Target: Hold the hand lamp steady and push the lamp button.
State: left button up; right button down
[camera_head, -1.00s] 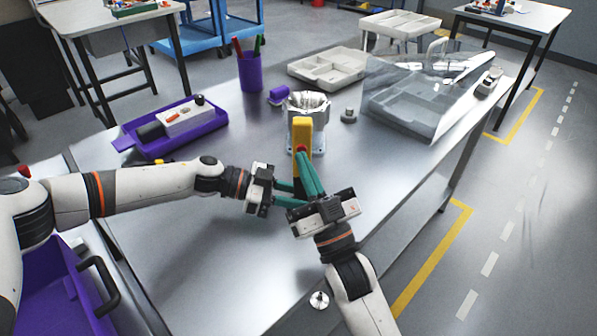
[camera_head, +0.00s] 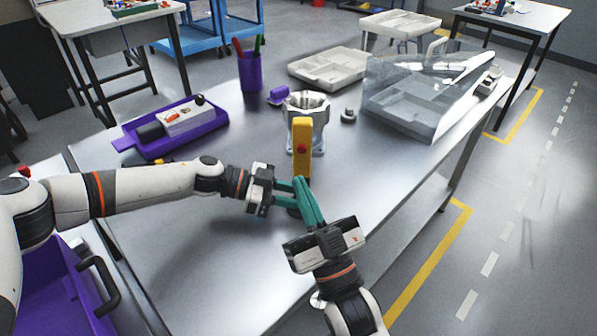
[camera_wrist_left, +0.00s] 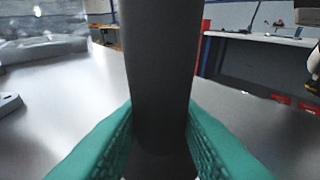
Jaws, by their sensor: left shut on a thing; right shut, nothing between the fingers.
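The hand lamp (camera_head: 302,140) stands upright in front of the metal housing, its yellow upper part facing me. My left gripper (camera_head: 290,190) is shut on the lamp's lower part; in the left wrist view the dark lamp handle (camera_wrist_left: 157,80) sits between the green fingers. My right gripper (camera_head: 301,182) is shut and empty, its fingertips just below the button and apart from it. The right fingers hide part of the lamp's lower end.
A machined housing (camera_head: 318,108) stands right behind the lamp. A clear cover (camera_head: 400,100) is at the right, a purple tray (camera_head: 215,124) at the left, and a purple cup (camera_head: 250,72) with pens behind. The table's front left area (camera_head: 190,260) is clear.

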pick_arm(q)
jog(key=o, duration=0.8)
